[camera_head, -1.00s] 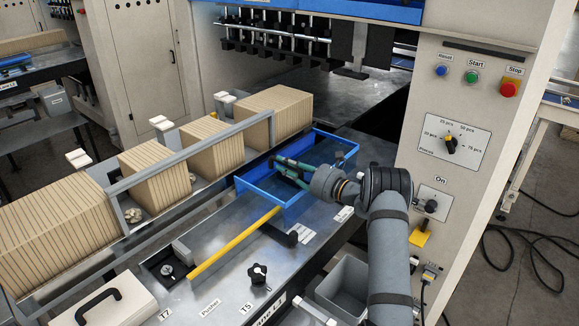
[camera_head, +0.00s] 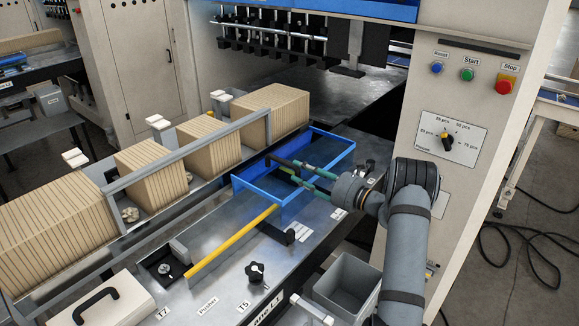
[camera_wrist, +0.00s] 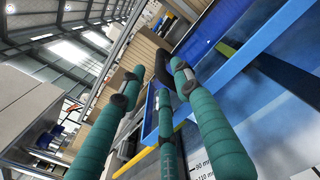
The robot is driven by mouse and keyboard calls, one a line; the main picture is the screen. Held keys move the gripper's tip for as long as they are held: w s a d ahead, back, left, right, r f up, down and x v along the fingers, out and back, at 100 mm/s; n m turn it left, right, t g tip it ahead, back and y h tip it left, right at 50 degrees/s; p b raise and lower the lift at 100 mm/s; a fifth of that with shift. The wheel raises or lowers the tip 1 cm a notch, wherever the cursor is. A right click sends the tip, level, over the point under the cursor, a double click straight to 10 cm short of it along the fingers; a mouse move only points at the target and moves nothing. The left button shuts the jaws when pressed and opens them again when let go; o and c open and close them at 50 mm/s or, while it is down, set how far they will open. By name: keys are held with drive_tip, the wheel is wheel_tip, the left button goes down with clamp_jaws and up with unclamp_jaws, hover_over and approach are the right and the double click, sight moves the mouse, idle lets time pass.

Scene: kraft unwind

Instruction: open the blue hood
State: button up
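The blue hood (camera_head: 256,194) is a blue rectangular frame with a see-through panel. It sits over the steel table beside the stacks, with its far side by the machine opening. My gripper (camera_head: 281,169), with teal and black fingers, reaches over the hood from the right. A blue bar of the hood (camera_wrist: 255,45) runs diagonally behind and beside the fingers. I cannot tell whether a finger touches the frame.
A yellow bar (camera_head: 232,243) lies along the table in front of the hood. A grey rail (camera_head: 190,150) and striped stacks (camera_head: 212,148) stand to the left. The control panel (camera_head: 452,135) is at the right. A grey bin (camera_head: 347,283) is below my arm.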

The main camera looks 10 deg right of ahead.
sight(282, 174)
drive_tip(key=v, duration=0.4)
drive_tip(key=shift+s, duration=0.1)
drive_tip(key=x, duration=1.1)
drive_tip(key=shift+w+a+f, duration=0.1)
drive_tip(key=shift+w+a, duration=0.2)
drive_tip(key=shift+w, duration=0.05)
drive_tip(key=shift+a, duration=0.15)
drive_tip(key=shift+s+a, duration=0.1)
drive_tip(key=shift+s, duration=0.05)
